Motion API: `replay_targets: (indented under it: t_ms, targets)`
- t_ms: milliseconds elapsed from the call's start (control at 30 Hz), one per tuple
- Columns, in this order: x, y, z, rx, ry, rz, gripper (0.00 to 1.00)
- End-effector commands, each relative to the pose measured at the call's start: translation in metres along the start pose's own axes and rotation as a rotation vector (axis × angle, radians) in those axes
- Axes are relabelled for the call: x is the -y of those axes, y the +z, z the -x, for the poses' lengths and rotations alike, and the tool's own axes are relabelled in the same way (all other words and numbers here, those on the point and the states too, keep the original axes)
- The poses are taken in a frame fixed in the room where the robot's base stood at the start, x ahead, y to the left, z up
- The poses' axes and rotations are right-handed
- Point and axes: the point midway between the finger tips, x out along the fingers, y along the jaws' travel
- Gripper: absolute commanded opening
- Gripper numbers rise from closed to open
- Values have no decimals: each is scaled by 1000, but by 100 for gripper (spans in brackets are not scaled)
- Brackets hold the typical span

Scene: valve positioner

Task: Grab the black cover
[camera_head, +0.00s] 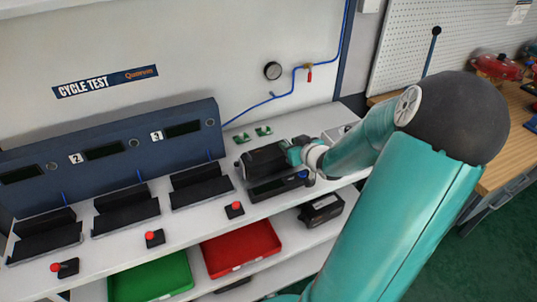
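A black, boxy part (264,161), which looks like the black cover, is on the right part of the white bench top. My gripper (291,153) is at its right end, reaching in from the right. The fingers are too small and too hidden by my arm to see whether they grip it or only touch it. Below the black part is a dark, low piece (277,185) with a bit of blue at its right end. I cannot tell whether the black part rests on this piece or is held above it.
A dark blue test console (105,150) with black cradles (203,186) fills the bench's left. Red buttons (234,209) line the front. Small green parts (263,131) lie behind the black part. Green (150,277) and red (241,248) trays and a black device (322,209) sit below.

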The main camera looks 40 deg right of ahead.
Motion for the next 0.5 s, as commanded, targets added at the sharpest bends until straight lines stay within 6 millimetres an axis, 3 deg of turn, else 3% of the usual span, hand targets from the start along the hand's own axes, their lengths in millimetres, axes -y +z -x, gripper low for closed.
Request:
replay_targets:
  t_ms: [67,233,500]
  targets:
    - [0,0,0,0,0,0,31]
    - [0,0,0,0,0,0,0]
    - [0,0,0,0,0,0,0]
